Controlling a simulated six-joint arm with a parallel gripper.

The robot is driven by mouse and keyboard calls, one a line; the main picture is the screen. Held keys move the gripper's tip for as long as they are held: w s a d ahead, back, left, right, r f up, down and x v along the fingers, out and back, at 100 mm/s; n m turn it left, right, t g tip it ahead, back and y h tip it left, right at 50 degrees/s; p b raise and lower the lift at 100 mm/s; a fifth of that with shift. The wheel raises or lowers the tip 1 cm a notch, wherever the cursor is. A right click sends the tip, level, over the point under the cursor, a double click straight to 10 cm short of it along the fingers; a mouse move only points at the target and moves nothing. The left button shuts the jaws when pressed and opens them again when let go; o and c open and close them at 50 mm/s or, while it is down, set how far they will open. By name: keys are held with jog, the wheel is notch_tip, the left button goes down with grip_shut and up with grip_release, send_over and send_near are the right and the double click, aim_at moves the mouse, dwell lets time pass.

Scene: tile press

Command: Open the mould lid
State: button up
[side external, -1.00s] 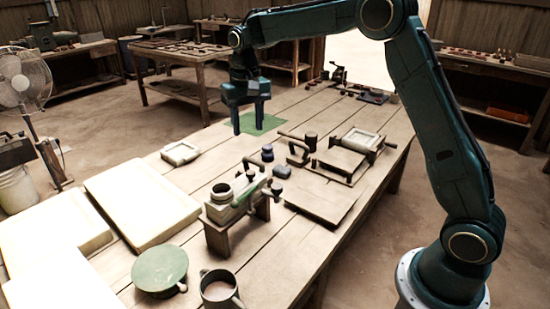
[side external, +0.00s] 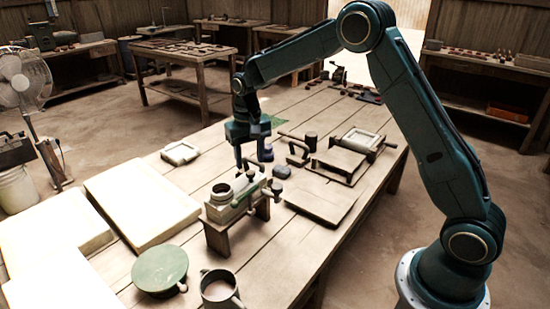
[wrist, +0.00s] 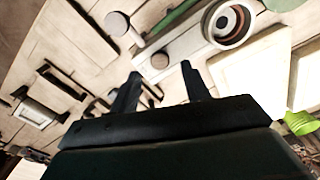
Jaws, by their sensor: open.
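The mould (side external: 361,140) is a pale square frame at the right of the table. A flat wooden panel (side external: 340,160) with a dark bar handle (side external: 298,152) lies beside it; I cannot tell for sure whether this is the lid. The pale frame also shows at the left of the wrist view (wrist: 34,114). My gripper (side external: 251,160) is open and empty, pointing down left of the handle, near two small dark-blue round pieces. In the wrist view its two fingers (wrist: 160,70) are apart, with a round piece (wrist: 159,61) seen between their tips.
A pale block with a round ring (side external: 222,192) and green lever stands on a wooden stand in front of my gripper. A flat board (side external: 320,197) lies to the right. Large pale slabs (side external: 142,203), a green disc (side external: 159,270) and a mug (side external: 219,288) are in front.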

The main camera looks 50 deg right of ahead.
aim_at(250, 172)
jog(key=shift+f, duration=1.9)
grip_shut()
